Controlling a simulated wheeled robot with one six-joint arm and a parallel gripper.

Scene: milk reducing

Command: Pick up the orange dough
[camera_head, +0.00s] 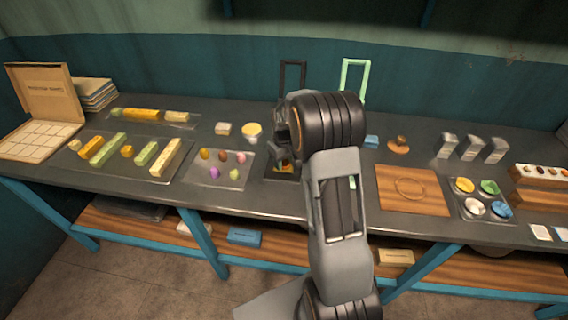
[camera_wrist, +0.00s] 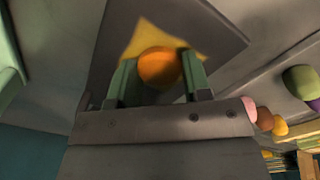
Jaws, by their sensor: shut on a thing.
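The orange dough (camera_wrist: 159,68) is a round ball between the two green fingers of my gripper (camera_wrist: 158,78) in the wrist view. The fingers touch it on both sides, and my gripper is shut on it. A yellow patch (camera_wrist: 204,42) on a dark square plate (camera_wrist: 110,45) shows behind the ball; I cannot tell how high the ball is above it. In the head view my gripper (camera_head: 284,150) is over a dark plate (camera_head: 272,172), and my arm hides much of that spot. A little orange shows there beneath the gripper.
A tray (camera_head: 203,180) of several coloured dough balls lies to the left. A wooden board (camera_head: 398,205) and a tray with coloured cups (camera_head: 475,221) lie to the right. A black frame (camera_head: 292,64) and a green frame (camera_head: 353,61) stand behind my gripper.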

